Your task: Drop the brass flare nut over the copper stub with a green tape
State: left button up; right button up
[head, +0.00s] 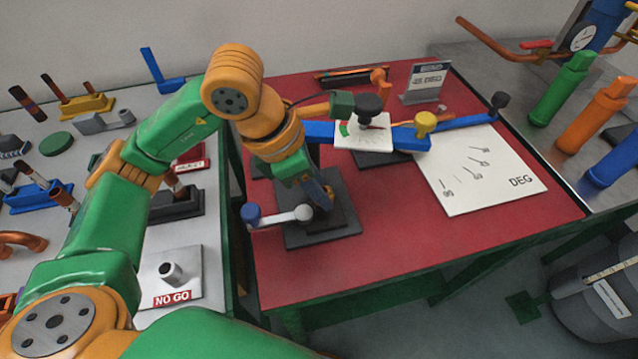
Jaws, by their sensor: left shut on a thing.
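My left gripper (322,194) points down over a black square base plate (325,222) on the red table. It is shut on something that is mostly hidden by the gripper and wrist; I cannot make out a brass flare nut. Several copper stubs stand on the left bench: a pair on a yellow block (88,107), some on a blue block (38,197) and one on a black block (176,205). I cannot pick out green tape on any of them. My right gripper is not in view.
A white DEG sheet (478,188) lies to the right. A NO GO plate (187,262) is on the left bench. The red table's front right is clear.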

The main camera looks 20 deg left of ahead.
aim_at(303, 212)
pick_arm(q)
jog(key=o, duration=0.9)
jog(key=shift+o, duration=0.2)
jog(key=v, duration=0.7)
jog(key=shift+r, duration=0.1)
